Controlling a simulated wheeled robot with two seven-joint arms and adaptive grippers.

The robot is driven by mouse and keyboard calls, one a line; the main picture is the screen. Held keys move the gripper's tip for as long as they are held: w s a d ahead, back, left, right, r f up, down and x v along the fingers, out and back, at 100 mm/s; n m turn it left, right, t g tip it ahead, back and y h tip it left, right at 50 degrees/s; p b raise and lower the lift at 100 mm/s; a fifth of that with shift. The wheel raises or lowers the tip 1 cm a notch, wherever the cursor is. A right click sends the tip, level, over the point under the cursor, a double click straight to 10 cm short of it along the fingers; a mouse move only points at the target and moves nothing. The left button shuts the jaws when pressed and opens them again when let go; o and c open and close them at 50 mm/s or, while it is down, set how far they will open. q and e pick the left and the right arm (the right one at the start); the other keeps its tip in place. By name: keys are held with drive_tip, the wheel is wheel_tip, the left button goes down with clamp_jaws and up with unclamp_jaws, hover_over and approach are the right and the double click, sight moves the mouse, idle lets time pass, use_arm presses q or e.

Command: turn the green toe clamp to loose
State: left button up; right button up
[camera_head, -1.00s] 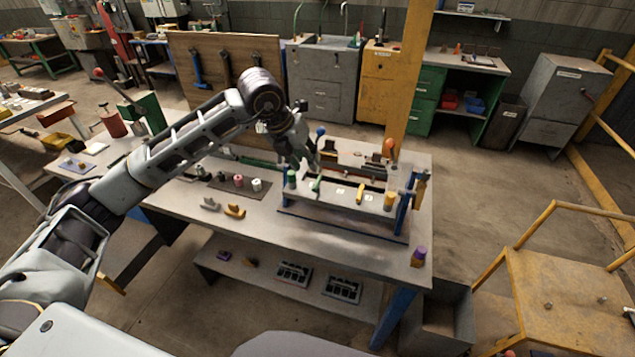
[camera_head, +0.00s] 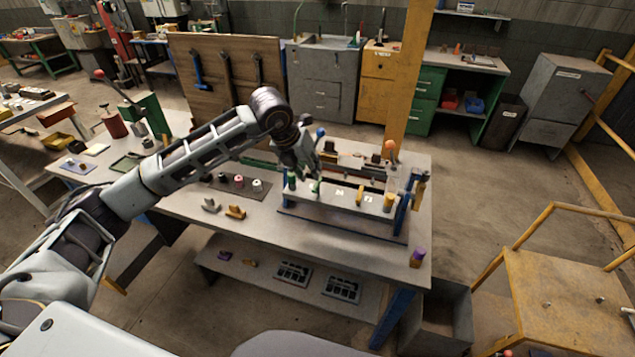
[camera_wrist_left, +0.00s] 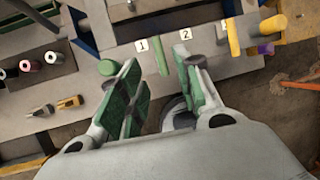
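The fixture (camera_head: 330,216) is a grey block on blue supports at the right of the bench. The green toe clamp (camera_wrist_left: 159,56) shows in the left wrist view as a short green bar between the labels 1 and 2. In the head view it is a small green piece (camera_head: 317,187) below the gripper. A green round knob (camera_wrist_left: 107,67) is to its left. My left gripper (camera_head: 306,172) is over the fixture's left end. In the left wrist view its green-padded fingers (camera_wrist_left: 158,72) are apart, with the green bar showing between their tips. Contact cannot be told. My right gripper is not in view.
A yellow clamp bar (camera_wrist_left: 234,40) and yellow knob (camera_wrist_left: 272,27) are on the fixture's right half. A purple-topped peg (camera_head: 418,257) stands at the bench's right corner. Spools (camera_head: 257,186) and yellow pieces (camera_head: 236,212) lie left of the fixture.

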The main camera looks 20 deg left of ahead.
sight(317, 182)
use_arm(q)
drive_tip(key=p+x, duration=0.1)
drive_tip(key=x, duration=0.6)
drive_tip(key=shift+w+d+f+p, duration=0.1)
drive_tip(key=shift+f+p, duration=0.2)
drive_tip(key=shift+p, duration=0.1)
drive_tip(key=shift+x, duration=0.95)
clamp_jaws()
